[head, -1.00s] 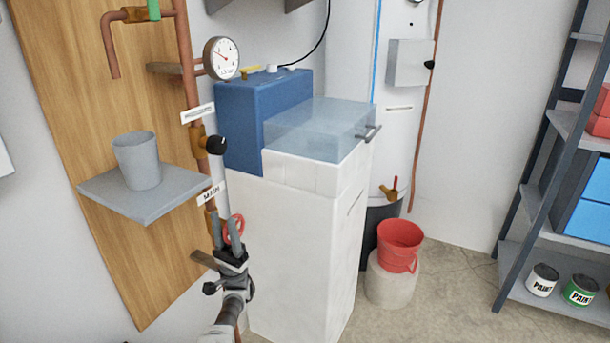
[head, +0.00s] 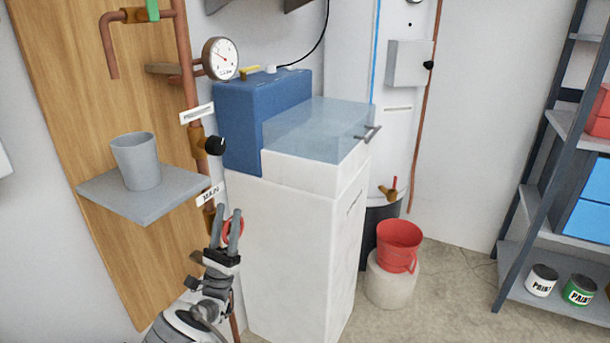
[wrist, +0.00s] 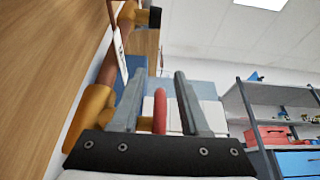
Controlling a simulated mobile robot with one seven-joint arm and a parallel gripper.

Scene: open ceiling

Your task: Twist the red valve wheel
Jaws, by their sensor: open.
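The red valve wheel (head: 239,229) is on the copper pipe below the MAIN label, partly hidden behind my gripper. In the wrist view the wheel (wrist: 159,112) shows edge-on as a red bar between the two fingers. My gripper (head: 226,217) is open, its fingers pointing up, one on each side of the wheel in that view. The wheel stands nearer the left-right middle of the gap; I see no clear contact with either finger. The brass valve body (wrist: 90,115) is left of the fingers.
A grey shelf (head: 150,205) with a grey cup (head: 136,160) juts from the wooden board left of the pipe. A white cabinet (head: 290,240) with a blue top unit (head: 240,125) stands close on the right. A red bucket (head: 398,245) is farther right.

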